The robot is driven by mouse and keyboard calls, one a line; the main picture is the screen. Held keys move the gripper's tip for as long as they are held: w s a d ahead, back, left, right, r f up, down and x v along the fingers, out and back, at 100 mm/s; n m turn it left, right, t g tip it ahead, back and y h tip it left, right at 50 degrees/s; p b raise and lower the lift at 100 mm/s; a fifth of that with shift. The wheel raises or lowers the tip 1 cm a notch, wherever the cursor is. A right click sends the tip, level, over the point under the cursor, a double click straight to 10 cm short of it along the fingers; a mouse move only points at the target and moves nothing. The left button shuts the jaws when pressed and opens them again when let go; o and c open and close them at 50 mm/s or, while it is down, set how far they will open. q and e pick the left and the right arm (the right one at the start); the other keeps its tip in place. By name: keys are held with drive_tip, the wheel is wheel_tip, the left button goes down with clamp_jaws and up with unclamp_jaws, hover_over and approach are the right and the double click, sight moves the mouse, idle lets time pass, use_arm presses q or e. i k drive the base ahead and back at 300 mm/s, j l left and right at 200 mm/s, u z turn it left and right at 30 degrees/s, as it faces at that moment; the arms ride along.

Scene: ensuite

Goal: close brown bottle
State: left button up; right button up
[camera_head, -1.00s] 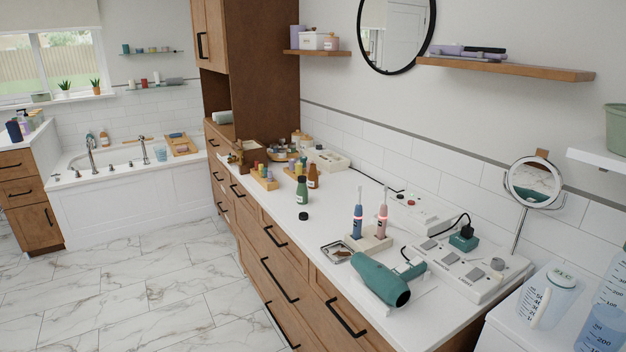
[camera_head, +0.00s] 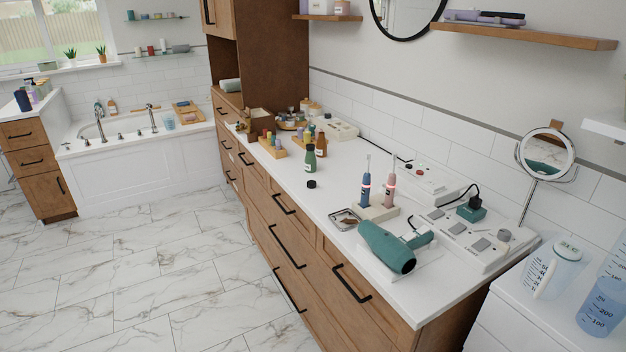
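A brown bottle (camera_head: 321,146) stands upright on the white counter, just behind and to the right of a green bottle (camera_head: 310,159). Both bottles are small in the view, and I cannot tell for sure whether the brown one has a cap on. A small black cap (camera_head: 311,184) lies on the counter in front of the green bottle, apart from both bottles. Neither of my grippers shows in the head view.
A teal hair dryer (camera_head: 387,246), a small metal tray (camera_head: 344,219) and two electric toothbrushes on a stand (camera_head: 378,211) occupy the nearer counter. Wooden holders with small bottles (camera_head: 272,147) stand behind. The marble floor (camera_head: 150,270) left of the drawers is clear.

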sight(321, 145)
drive_tip(key=j+z, duration=0.1)
drive_tip(key=z, duration=0.25)
drive_tip(key=i+j+z, duration=0.1)
drive_tip(key=z, duration=0.3)
drive_tip(key=j+z, duration=0.15)
drive_tip(key=z, duration=0.2)
drive_tip(key=i+j+z, duration=0.1)
drive_tip(key=j+z, duration=0.3)
drive_tip(key=j, duration=0.65)
drive_tip(key=j+z, duration=0.35)
drive_tip(key=j, duration=1.2)
drive_tip(key=k, duration=0.05)
